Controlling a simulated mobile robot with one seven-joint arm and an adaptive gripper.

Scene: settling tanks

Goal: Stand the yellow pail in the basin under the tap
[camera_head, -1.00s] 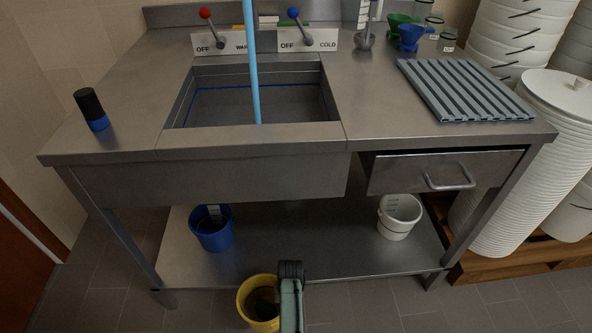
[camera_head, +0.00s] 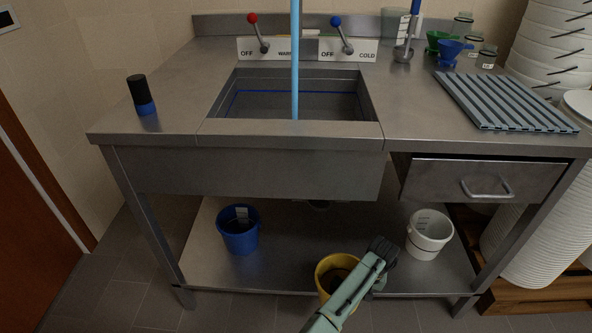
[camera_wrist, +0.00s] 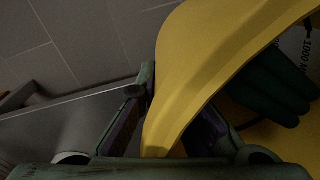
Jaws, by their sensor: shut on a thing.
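The yellow pail (camera_head: 324,271) is low in front of the lower shelf in the head view, partly covered by my arm. In the wrist view, the yellow pail wall (camera_wrist: 200,55) passes between the two fingers of my gripper (camera_wrist: 175,115), which is shut on it. In the head view the fingers are hidden. The basin (camera_head: 232,104) is sunk in the steel counter, with a blue line inside. A light-blue vertical column (camera_head: 295,60) comes down over it; its top is out of view.
A red-knobbed lever (camera_head: 258,33) and a blue-knobbed lever (camera_head: 342,34) stand behind the basin. A blue bucket (camera_head: 238,230) and a white bucket (camera_head: 428,236) stand on the lower shelf. A black-and-blue bottle (camera_head: 141,95), a slatted rack (camera_head: 505,100) and a drawer (camera_head: 484,180) flank the basin.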

